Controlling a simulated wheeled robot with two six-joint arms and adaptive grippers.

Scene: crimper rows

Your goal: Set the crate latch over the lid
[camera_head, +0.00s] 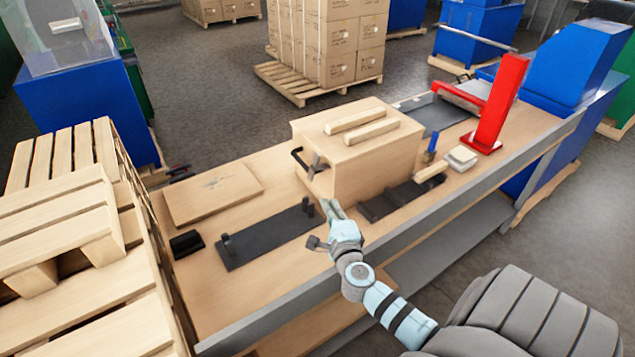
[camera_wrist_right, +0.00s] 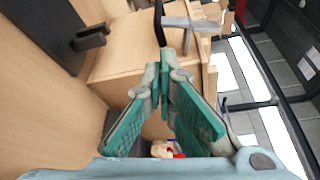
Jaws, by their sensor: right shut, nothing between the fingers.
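A wooden crate (camera_head: 375,165) stands on the workbench with its lid (camera_head: 345,118) on top, which carries two wooden battens. The latch (camera_head: 298,158), a black bar with a grey metal piece, is on the crate's left end. In the right wrist view the latch (camera_wrist_right: 160,22) shows just beyond my fingertips, with the crate (camera_wrist_right: 125,62) behind. My right gripper (camera_head: 331,207) is near the lower front left corner of the crate, below the latch. Its teal fingers (camera_wrist_right: 165,78) are shut with nothing between them. Contact with the latch cannot be told. My left gripper is out of view.
A black fixture (camera_head: 265,238) with upright posts lies left of my gripper. A flat wooden board (camera_head: 212,192) lies behind it. A dark tray (camera_head: 385,203) is in front of the crate. A red stand (camera_head: 497,105) rises at the right. Pallets (camera_head: 75,215) are stacked at the left.

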